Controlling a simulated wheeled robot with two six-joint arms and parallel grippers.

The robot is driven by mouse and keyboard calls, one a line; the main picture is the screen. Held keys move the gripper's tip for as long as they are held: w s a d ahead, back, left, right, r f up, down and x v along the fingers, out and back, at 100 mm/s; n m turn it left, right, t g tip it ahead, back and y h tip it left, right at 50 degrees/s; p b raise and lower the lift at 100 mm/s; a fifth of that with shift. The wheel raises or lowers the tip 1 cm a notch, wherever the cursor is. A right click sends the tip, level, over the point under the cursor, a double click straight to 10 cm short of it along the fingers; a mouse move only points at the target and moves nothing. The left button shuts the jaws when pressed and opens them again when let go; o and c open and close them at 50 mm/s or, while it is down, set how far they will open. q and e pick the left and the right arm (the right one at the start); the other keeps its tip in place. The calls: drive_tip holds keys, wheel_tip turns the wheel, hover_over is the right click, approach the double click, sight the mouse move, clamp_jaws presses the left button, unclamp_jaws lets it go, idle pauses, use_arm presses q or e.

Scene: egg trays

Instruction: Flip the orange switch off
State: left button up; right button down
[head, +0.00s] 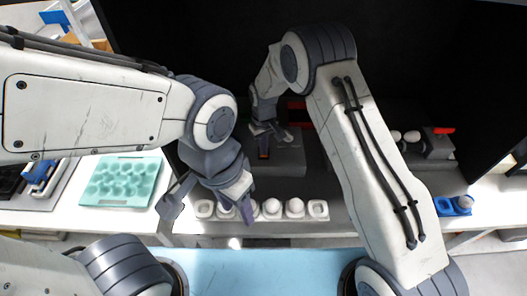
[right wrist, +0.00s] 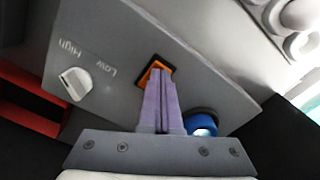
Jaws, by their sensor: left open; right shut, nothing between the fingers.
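The orange switch (right wrist: 155,72) is set in the sloped top of a grey box (right wrist: 130,37), which also shows in the head view (head: 285,162). My right gripper (right wrist: 160,86) is shut and empty, its purple fingertips at the switch and covering part of it. I cannot tell from this view whether they press on it or which way it is tilted. In the head view my right gripper (head: 263,150) reaches down over the box. My left gripper (head: 209,208) is open and empty, lower and to the left, over the near row of egg cups.
A white knob (right wrist: 75,83) marked Low and High and a blue round part (right wrist: 202,124) are on the box. A row of white egg cups (head: 318,210) lies in front. A teal egg tray (head: 122,181) is at left; a blue holder (head: 452,206) is at right.

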drive_tip(key=shift+f, duration=0.25)
drive_tip(key=shift+r, duration=0.1)
drive_tip(key=shift+r+p, duration=2.1)
drive_tip(key=shift+r, duration=1.35)
